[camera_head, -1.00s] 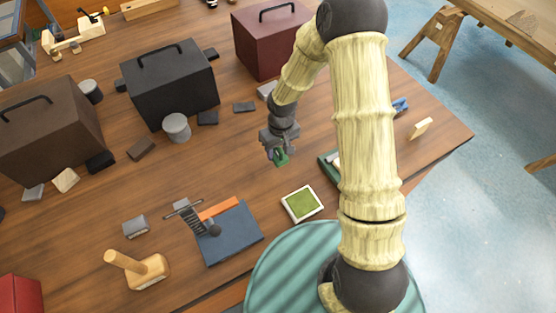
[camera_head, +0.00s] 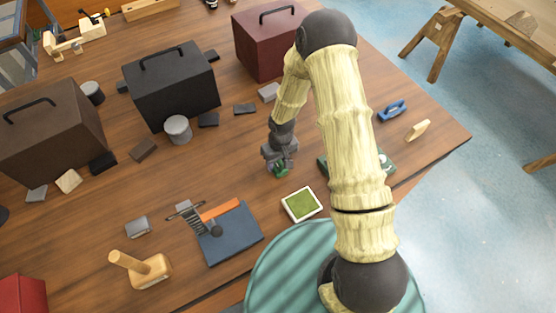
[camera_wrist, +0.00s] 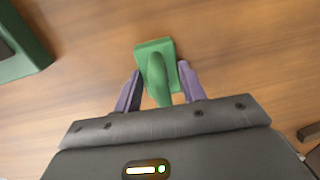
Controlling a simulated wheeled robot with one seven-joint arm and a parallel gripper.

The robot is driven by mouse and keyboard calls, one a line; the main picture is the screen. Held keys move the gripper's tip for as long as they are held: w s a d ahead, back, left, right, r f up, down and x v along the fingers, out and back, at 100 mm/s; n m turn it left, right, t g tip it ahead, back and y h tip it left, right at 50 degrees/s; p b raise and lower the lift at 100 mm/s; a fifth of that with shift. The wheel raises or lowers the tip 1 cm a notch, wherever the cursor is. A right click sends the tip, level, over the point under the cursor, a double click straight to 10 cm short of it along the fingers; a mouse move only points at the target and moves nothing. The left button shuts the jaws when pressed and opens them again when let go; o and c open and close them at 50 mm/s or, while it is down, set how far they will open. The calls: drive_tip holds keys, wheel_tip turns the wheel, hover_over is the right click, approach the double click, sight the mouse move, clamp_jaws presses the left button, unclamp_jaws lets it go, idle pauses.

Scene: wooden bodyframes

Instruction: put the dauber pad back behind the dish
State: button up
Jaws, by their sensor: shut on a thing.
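The green dauber pad (camera_wrist: 154,49) has a flat rectangular base and a rounded handle. My gripper (camera_wrist: 161,78) is shut on its handle, with a purple finger on each side. In the head view the dauber pad (camera_head: 281,170) shows small under my gripper, over the middle of the table; I cannot tell whether it touches the wood. A square white-rimmed dish (camera_head: 287,204) with a light green inside lies just below and right of it. A dark green tray (camera_head: 323,164) lies to the right, partly hidden by my arm; I cannot tell which one is the task's dish.
A blue plate (camera_head: 240,238) with an orange bar and a wooden-handled tool (camera_head: 150,270) lie at the lower left. Black (camera_head: 170,85), brown (camera_head: 50,135) and maroon (camera_head: 262,45) boxes stand behind. A blue-handled tool (camera_head: 392,110) lies at right. Wood around my gripper is clear.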

drive_tip(key=shift+f, duration=0.15)
drive_tip(key=o, duration=1)
drive_tip(key=shift+c, duration=0.2)
wheel_tip(320, 180, up, 12)
drive_tip(key=b, duration=0.3)
drive_tip(key=shift+w+d+r, duration=0.15)
drive_tip(key=shift+d+r, duration=0.05)
drive_tip(key=shift+d, duration=0.15)
